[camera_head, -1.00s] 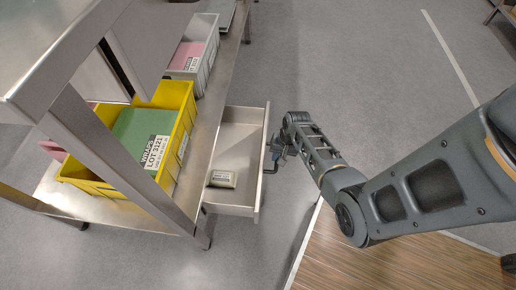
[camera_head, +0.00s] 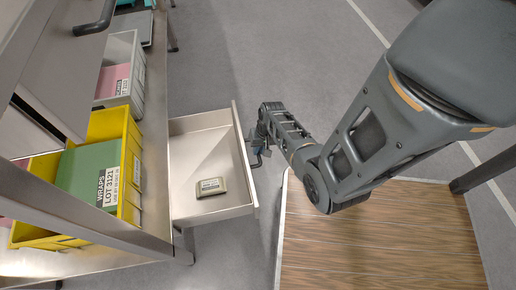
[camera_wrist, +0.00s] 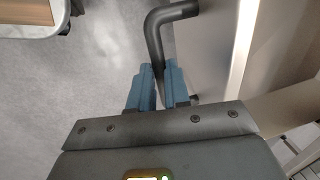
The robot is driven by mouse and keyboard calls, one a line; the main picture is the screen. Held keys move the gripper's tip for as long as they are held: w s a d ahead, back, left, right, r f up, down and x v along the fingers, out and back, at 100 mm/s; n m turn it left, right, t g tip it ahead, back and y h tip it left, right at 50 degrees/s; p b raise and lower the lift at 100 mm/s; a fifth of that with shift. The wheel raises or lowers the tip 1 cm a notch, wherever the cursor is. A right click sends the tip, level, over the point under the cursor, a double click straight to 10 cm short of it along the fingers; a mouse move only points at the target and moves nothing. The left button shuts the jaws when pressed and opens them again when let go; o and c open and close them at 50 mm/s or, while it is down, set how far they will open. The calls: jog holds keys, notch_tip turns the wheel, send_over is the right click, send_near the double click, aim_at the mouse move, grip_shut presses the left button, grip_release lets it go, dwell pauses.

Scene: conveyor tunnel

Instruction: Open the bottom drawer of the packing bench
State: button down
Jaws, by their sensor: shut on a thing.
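The bottom drawer (camera_head: 183,186) of the packing bench (camera_head: 150,150) is pulled out, and its inside shows in the head view. A small labelled packet (camera_head: 211,187) lies on its floor near the front. My gripper (camera_head: 258,155) is at the drawer's front on the right, at its dark handle (camera_head: 255,165). In the wrist view my gripper's blue fingers (camera_wrist: 158,84) are shut on the lower part of the dark bent handle (camera_wrist: 155,35), beside the pale drawer front (camera_wrist: 215,50). The exact contact is partly hidden by the fingers.
A yellow bin (camera_head: 131,165) with a green pack and a grey bin (camera_head: 134,75) with a pink pack stand on the bench shelf. Another dark handle (camera_head: 95,25) is above. Grey floor (camera_head: 235,60) behind the drawer is clear.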

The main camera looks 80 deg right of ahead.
jog(key=c, duration=1.1)
grip_release()
notch_tip(320, 180, up, 8)
jog(key=s+p, duration=0.1)
jog(key=p, duration=0.2)
jog(key=shift+s+d+f+p, duration=0.2)
jog(key=shift+d+p, duration=0.05)
jog(key=shift+p, duration=0.1)
jog(key=s+a+r+n+t+h, duration=0.3)
jog(key=a+r+n+t+h, duration=0.5)
jog(key=a+r, duration=1.1)
jog(key=s+a+r+n+t+y, duration=0.1)
jog(key=a+r+n+t+y, duration=0.4)
jog(key=r, duration=0.6)
jog(key=s+a+r+n+y, duration=0.1)
jog(key=a+r+y, duration=0.1)
jog(key=a+r, duration=0.65)
notch_tip(320, 180, up, 21)
jog(key=d+p, duration=0.2)
jog(key=p, duration=1.7)
jog(key=shift+w+d+r, duration=0.2)
jog(key=shift+w+d, duration=0.05)
